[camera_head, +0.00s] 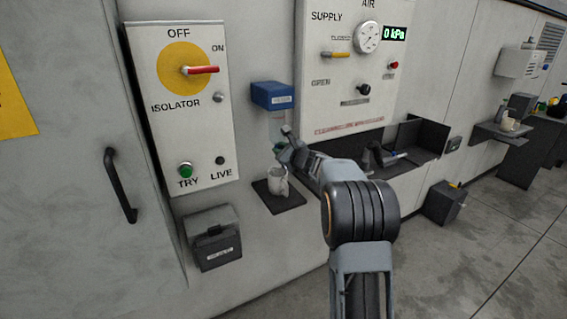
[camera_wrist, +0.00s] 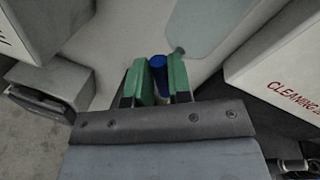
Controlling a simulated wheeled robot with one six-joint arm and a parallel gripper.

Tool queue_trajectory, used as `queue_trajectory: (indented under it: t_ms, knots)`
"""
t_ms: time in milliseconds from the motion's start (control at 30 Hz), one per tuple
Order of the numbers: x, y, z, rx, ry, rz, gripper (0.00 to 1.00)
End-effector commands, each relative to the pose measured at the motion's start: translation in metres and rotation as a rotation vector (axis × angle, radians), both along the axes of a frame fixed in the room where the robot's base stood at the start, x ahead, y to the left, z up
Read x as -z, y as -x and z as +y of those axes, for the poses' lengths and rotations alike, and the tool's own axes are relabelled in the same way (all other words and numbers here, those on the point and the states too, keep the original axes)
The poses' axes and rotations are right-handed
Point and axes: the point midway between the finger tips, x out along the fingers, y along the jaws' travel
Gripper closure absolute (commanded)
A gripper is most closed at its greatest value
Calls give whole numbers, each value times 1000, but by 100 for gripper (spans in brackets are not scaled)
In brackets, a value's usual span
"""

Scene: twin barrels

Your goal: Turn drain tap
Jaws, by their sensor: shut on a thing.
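The drain tap shows in the wrist view as a small blue handle (camera_wrist: 158,65) between the green fingers of my gripper (camera_wrist: 160,80). The gripper is shut on it. In the head view my gripper (camera_head: 282,148) is at the wall, below a blue labelled unit (camera_head: 273,96) and its pale clear bowl (camera_head: 277,126). The tap is hidden there behind the gripper and wrist. The bowl also appears as a bluish shape in the wrist view (camera_wrist: 205,28). A pale cup (camera_head: 278,182) stands on a dark shelf (camera_head: 285,203) below the gripper.
Left is the isolator panel (camera_head: 181,110) with a red handle; under it a grey lidded box (camera_head: 212,240). Right is the air supply panel (camera_head: 345,85), its display reading 0 kPa, with a dark open tray (camera_head: 420,140) below. The floor at right is mostly clear.

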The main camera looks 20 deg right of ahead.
Motion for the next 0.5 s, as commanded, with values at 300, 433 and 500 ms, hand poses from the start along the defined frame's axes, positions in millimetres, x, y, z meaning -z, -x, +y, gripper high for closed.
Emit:
queue_trajectory:
  t_ms: [300, 433, 500]
  knots:
    - [15, 1, 10, 0, 302, -35, 100]
    - [18, 2, 14, 1, 425, -50, 100]
    - [20, 2, 16, 0, 491, -57, 100]
